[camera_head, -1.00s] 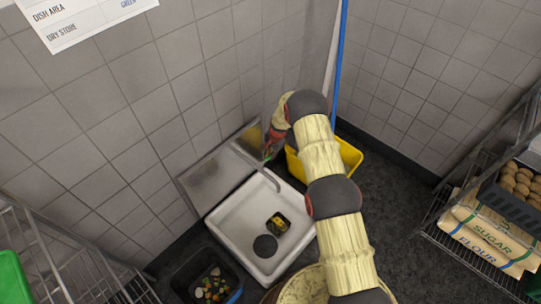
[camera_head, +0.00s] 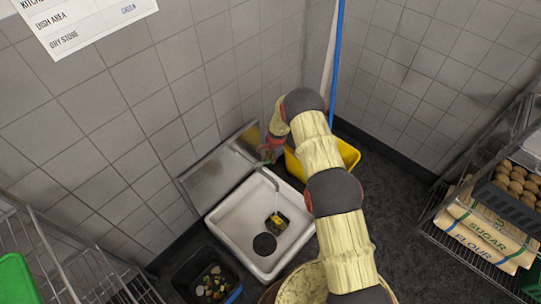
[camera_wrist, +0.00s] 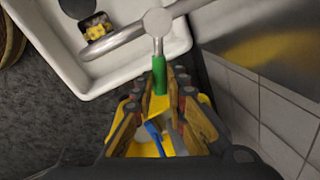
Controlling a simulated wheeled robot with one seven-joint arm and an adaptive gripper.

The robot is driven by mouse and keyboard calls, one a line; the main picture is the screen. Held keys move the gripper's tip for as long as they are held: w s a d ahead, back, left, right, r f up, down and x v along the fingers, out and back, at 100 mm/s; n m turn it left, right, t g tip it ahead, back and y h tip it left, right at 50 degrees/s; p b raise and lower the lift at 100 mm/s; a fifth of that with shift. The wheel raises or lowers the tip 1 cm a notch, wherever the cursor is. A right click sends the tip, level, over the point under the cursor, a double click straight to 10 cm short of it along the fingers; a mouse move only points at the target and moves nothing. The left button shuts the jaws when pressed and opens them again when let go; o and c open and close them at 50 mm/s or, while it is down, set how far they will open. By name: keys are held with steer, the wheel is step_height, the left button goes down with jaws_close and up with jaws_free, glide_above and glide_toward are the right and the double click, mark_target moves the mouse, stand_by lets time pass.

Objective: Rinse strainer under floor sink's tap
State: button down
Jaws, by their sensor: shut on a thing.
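The white floor sink (camera_head: 228,214) stands against the wall, with a curved metal tap (camera_head: 262,172) over it. The strainer (camera_head: 277,222), small and dark with yellow bits in it, lies in the basin below the spout end, and also shows in the wrist view (camera_wrist: 97,27). A thin pale stream, apparently water, runs from the spout down to the strainer. My gripper (camera_wrist: 160,92) is shut on the tap's green handle (camera_wrist: 159,74); in the head view the gripper (camera_head: 270,150) is at the tap's back, partly hidden by my arm.
A dark round drain (camera_head: 265,244) is in the basin. A dark bin of scraps (camera_head: 212,282) stands front left of the sink. A yellow bucket (camera_head: 348,153) is behind my arm. Wire racks stand left (camera_head: 75,255) and right (camera_head: 470,225).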

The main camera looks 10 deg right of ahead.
steer(key=shift+s, duration=0.2)
steer(key=c, duration=1.8)
jaws_free()
step_height(320, 180, up, 12)
steer(key=s, duration=0.2)
steer(key=shift+d+f, duration=0.15)
steer(key=shift+d, duration=0.05)
steer(key=shift+s, duration=0.1)
